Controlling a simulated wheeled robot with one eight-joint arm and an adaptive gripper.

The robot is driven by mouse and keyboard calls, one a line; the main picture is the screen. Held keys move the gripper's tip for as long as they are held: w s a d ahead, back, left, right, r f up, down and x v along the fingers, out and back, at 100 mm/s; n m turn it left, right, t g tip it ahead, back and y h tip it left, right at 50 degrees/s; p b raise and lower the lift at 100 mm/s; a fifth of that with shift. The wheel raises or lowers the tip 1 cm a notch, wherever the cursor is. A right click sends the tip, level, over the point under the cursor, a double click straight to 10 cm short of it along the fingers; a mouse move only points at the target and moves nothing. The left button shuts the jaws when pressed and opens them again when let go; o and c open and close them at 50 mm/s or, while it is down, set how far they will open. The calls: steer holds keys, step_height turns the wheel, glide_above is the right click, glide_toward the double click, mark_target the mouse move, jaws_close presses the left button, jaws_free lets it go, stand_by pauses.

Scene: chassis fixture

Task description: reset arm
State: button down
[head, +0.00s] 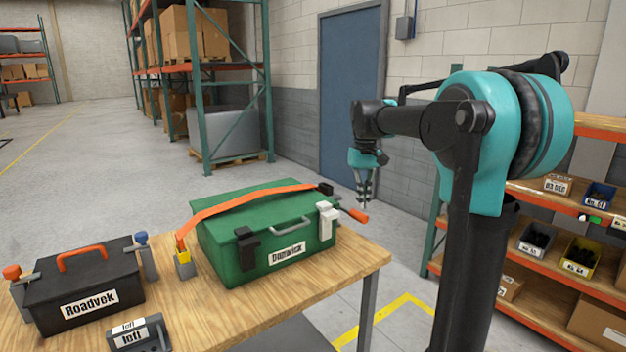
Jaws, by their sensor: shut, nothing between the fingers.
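My gripper (364,196) hangs from my folded arm at the right of the head view. It is shut and empty, pointing down in front of the blue door, and appears to the right of the green case, apart from it. The green case (218,262), labelled "Dunwick", stands on the wooden table (330,283) with an orange strap (238,202) over its lid. An orange-handled lever (357,215) sticks out at its right end. A black case (85,283) labelled "Roadvek" stands at the left with an orange handle.
A small grey block labelled "loft" (138,334) sits at the table's front. Shelving with bins (540,240) stands behind my arm at the right. A tall rack (198,75) with boxes and a blue door (350,95) are at the back. Floor at the left back is open.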

steer(key=s+d+f+m+t, duration=0.1)
steer(key=s+d+f+t, duration=0.1)
steer(key=s+f, duration=1)
steer(key=s+d+f+m+t, duration=0.1)
steer(key=s+d+f+t, duration=0.1)
steer(key=s+f, duration=1)
steer(key=shift+d+f+m+t, duration=0.2)
steer(key=shift+f+m+t, duration=0.25)
steer(key=shift+f, duration=0.3)
